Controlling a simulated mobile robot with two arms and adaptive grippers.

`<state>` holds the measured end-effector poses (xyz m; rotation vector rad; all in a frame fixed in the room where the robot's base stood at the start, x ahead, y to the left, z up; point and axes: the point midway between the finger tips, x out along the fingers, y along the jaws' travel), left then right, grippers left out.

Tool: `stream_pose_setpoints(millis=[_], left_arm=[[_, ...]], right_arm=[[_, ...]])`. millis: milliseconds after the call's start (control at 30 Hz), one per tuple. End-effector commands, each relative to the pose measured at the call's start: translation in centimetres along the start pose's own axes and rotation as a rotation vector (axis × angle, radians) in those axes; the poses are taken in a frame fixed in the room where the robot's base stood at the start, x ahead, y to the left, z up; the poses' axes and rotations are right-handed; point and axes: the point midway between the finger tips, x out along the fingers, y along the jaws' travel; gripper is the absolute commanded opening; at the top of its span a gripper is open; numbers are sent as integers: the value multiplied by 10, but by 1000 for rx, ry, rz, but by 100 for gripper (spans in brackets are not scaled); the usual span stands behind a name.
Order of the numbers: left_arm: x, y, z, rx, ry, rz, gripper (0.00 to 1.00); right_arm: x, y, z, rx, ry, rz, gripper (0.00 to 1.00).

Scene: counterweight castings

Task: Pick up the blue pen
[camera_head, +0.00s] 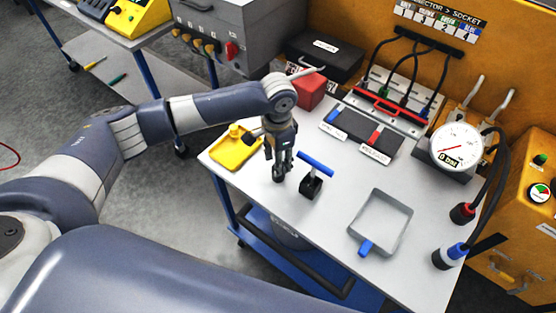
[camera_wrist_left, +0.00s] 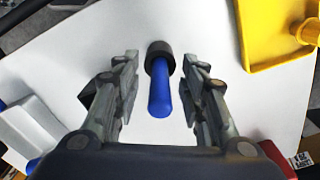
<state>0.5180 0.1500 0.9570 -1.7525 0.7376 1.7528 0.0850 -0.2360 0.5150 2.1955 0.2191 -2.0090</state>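In the left wrist view a blue rod, the likely blue pen (camera_wrist_left: 160,95), lies between the fingers with a dark round collar or holder at its upper end. My left gripper (camera_wrist_left: 160,112) is open, with free space on both sides of the rod. In the head view my left gripper (camera_head: 279,178) points down over the white table, just left of a blue bar (camera_head: 317,164) on a black block (camera_head: 311,187). I cannot tell whether this bar is the rod in the wrist view. My right gripper is not in view.
A yellow tray (camera_head: 222,155) lies left of the gripper. A red box (camera_head: 311,94) and a dark panel (camera_head: 352,138) stand behind it. A square grey frame with a blue handle (camera_head: 367,248) and a gauge (camera_head: 456,146) are to the right. The front table edge is near.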

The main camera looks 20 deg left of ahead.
Motion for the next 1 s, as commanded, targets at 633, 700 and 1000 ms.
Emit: stream_pose_setpoints(millis=[633, 700, 1000], left_arm=[[2, 0, 0, 0, 1, -1, 0], [2, 0, 0, 0, 1, -1, 0], [-31, -1, -1, 0, 5, -3, 0]], right_arm=[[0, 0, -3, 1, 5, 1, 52], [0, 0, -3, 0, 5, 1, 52], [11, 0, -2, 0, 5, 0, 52]])
